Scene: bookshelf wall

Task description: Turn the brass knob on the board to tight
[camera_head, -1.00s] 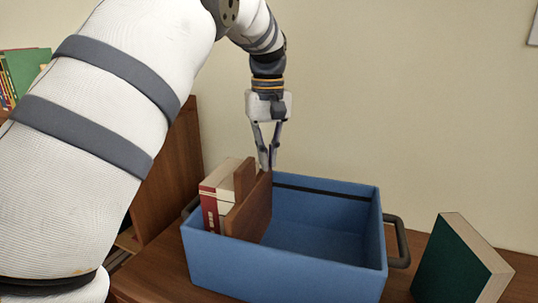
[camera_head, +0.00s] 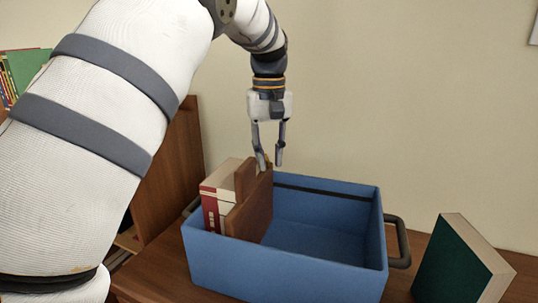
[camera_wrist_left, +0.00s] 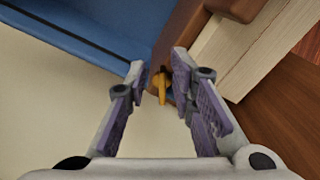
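The brown wooden board (camera_head: 253,212) stands upright in the blue box (camera_head: 280,270), beside the books at its left end. In the left wrist view the board (camera_wrist_left: 176,35) shows its top edge, with the brass knob (camera_wrist_left: 161,87) projecting from it toward the space between my fingers. The knob is mostly hidden in the head view. My left gripper (camera_head: 270,164) points down just above the board's far end. Its fingers are apart, one on each side of the knob in the left wrist view (camera_wrist_left: 160,85), with gaps visible. My right gripper is not in view.
A red and white book (camera_head: 212,205) stands left of the board. The box's right part is empty, and a dark handle (camera_head: 402,242) sticks out at its right. A green book (camera_head: 455,265) leans on the wooden surface further right.

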